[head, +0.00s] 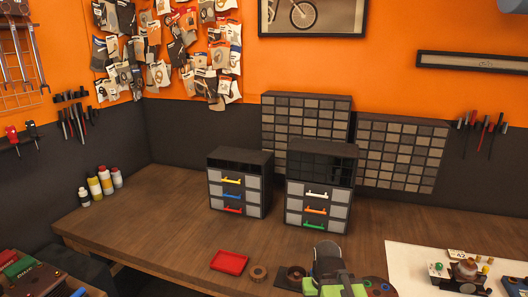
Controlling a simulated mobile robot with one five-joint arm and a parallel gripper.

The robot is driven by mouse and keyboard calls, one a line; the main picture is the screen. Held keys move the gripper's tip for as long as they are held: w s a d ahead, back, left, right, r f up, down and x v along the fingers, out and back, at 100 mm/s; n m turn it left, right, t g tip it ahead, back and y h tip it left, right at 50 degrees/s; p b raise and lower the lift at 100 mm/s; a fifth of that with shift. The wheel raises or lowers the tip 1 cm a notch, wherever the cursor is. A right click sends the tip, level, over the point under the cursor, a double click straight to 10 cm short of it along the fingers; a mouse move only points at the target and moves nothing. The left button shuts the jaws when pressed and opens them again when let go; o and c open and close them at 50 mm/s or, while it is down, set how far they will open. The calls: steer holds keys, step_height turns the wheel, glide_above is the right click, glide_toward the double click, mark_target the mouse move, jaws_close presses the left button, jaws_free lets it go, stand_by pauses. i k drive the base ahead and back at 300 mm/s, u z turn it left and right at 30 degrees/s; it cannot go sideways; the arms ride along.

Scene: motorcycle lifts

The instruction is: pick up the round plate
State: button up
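A dark grey device with bright green parts (329,272), apparently the end of my arm, shows at the bottom edge in the head view. Its fingertips cannot be made out, so I cannot tell whether it is open or shut. A brownish, rounded flat piece (377,286) lies just right of it, partly cut off by the frame edge; it may be the round plate, but I cannot be sure. A dark flat piece with a round middle (291,278) lies just left of the green parts. Nothing in view is clearly a round plate.
Two drawer cabinets (239,182) (319,187) stand behind. A white sheet (410,262) with small parts is at right.

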mark_target(296, 276)
steer(key=u, duration=5.55)
steer(key=i, duration=0.15)
steer(key=z, duration=1.65)
steer(key=k, duration=1.15)
steer(key=z, duration=1.35)
steer(key=i, duration=0.55)
steer(key=u, duration=0.35)
